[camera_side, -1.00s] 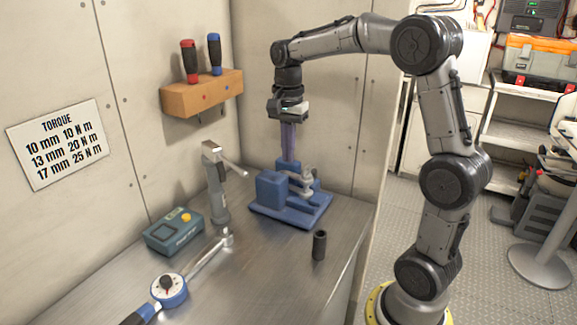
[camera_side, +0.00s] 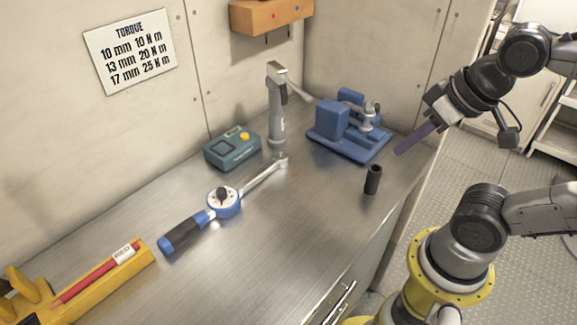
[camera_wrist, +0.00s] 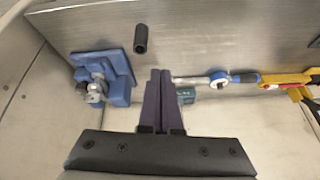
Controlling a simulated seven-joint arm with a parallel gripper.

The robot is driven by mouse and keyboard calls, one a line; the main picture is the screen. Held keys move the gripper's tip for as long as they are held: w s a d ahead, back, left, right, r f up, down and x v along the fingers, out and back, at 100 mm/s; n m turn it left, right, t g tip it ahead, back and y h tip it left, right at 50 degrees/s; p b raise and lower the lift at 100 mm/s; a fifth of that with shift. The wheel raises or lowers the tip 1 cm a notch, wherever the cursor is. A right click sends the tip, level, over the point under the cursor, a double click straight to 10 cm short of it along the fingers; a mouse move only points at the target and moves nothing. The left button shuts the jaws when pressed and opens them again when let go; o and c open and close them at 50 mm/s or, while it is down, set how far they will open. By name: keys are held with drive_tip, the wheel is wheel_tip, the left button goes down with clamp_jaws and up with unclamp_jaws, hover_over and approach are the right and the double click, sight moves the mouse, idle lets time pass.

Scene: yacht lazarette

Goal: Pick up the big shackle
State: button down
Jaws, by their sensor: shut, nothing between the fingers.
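A small silver metal piece (camera_side: 368,118), which looks like the shackle, sits on the blue vise-like fixture (camera_side: 350,148) at the back corner of the bench. In the wrist view the silver piece (camera_wrist: 96,92) shows at the left against the fixture (camera_wrist: 118,72). Its exact shape is too small to make out. My gripper (camera_side: 400,150) is to the right of the fixture, tilted, with its long purple fingers pointing down and left. The fingers are together and empty. In the wrist view my gripper (camera_wrist: 160,74) lies to the right of the fixture, apart from it.
A black socket (camera_side: 373,180) stands in front of the fixture. A grey post with a lever (camera_side: 276,115), a teal box (camera_side: 232,150) and a torque wrench (camera_side: 224,202) are to the left. A yellow holder (camera_side: 130,268) is front left. The front middle bench is clear.

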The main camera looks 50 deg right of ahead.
drive_tip(key=shift+f+n, duration=0.3)
drive_tip(key=shift+n, duration=0.2)
drive_tip(key=c, duration=1.4)
unclamp_jaws()
drive_tip(key=shift+w+r+n, duration=0.1)
drive_tip(key=shift+w+n, duration=0.1)
drive_tip(key=shift+n, duration=0.1)
drive_tip(key=o, duration=1.2)
drive_tip(key=shift+o, duration=0.2)
